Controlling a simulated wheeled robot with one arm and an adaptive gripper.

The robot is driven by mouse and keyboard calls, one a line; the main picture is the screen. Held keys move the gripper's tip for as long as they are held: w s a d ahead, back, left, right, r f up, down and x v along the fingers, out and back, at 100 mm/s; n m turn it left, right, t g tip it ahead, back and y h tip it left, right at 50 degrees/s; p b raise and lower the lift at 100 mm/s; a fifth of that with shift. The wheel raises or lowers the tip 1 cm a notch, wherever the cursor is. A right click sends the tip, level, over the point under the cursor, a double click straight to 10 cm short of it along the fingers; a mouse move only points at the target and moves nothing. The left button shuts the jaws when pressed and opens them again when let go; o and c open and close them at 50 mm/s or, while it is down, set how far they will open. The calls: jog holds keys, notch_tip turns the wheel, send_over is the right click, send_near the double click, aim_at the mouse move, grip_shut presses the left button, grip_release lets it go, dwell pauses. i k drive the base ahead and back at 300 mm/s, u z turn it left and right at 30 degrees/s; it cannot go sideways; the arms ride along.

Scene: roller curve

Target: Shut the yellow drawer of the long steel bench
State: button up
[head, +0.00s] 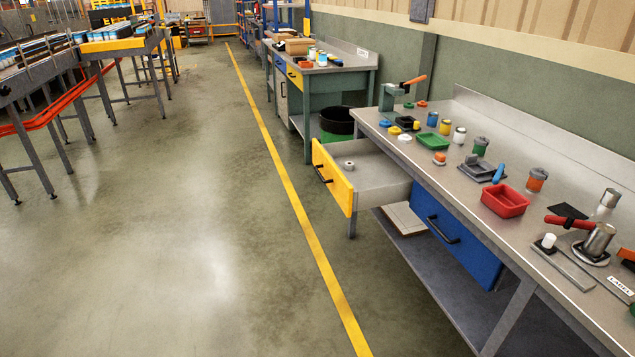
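The yellow drawer (331,178) of the long steel bench (466,183) stands pulled well out to the left, over the aisle. Its yellow front has a dark handle (322,174). Inside the grey drawer tray (372,172) lies a small round grey part (349,165). A blue drawer (452,238) in the same bench, nearer to me, looks shut. My gripper is not in view.
The concrete floor (180,220) left of the bench is clear, with a yellow line (292,195) along it. Roller conveyors (40,80) stand at the left. A second bench (335,90) and a black bin (337,122) are beyond. Red tray (505,200) and several tools lie on the bench top.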

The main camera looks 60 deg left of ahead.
aim_at(375, 180)
jog(key=u, duration=2.2)
jog(key=i, duration=1.85)
jog(key=u, duration=0.85)
jog(key=i, duration=1.15)
jog(key=u, duration=0.55)
